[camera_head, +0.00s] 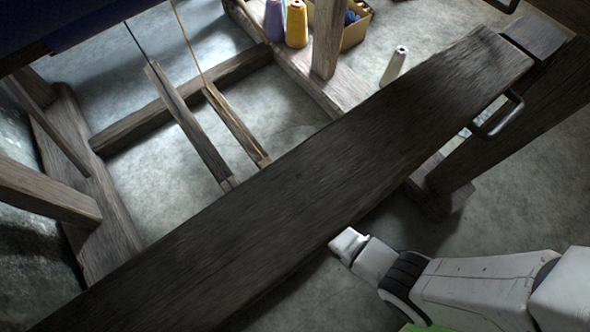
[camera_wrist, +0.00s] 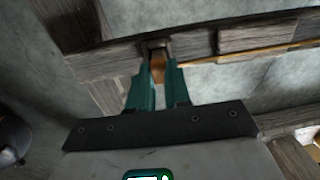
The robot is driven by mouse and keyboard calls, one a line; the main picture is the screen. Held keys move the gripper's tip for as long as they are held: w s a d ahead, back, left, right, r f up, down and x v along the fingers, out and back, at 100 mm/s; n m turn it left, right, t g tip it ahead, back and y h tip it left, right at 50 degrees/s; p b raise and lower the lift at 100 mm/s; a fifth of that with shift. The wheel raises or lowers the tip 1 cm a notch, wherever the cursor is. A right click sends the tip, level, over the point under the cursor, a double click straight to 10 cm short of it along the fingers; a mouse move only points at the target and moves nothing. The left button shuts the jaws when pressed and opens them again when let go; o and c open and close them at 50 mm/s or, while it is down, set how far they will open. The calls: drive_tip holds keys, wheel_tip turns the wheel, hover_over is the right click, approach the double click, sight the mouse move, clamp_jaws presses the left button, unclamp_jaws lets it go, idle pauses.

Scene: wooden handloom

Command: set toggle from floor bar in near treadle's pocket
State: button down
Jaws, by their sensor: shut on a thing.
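My gripper (camera_wrist: 158,70) shows in the wrist view with its two green fingers close together. They are shut on a small orange-brown piece, the toggle (camera_wrist: 157,73), mostly hidden between them. The fingertips are at a dark notch or bracket (camera_wrist: 155,46) by a wooden beam; I cannot tell whether the toggle touches it or is inside. In the head view the bench board hides my gripper. Two narrow treadles, one left (camera_head: 190,125) and one right (camera_head: 237,127), hang on cords beyond the board. Their pockets cannot be made out.
The wide dark bench board (camera_head: 300,190) crosses the head view above my forearm. A floor-level cross beam (camera_head: 180,98) lies behind the treadles. Thread cones (camera_head: 297,25) and a box (camera_head: 355,32) stand at the back. A pale cone (camera_head: 393,67) stands near the bench's far end.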

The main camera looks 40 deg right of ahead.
drive_tip(key=shift+f, duration=0.3)
drive_tip(key=c, duration=1)
unclamp_jaws()
wheel_tip(320, 180, up, 17)
drive_tip(key=p, duration=1.2)
drive_tip(key=shift+s, duration=0.3)
drive_tip(key=shift+f, duration=0.1)
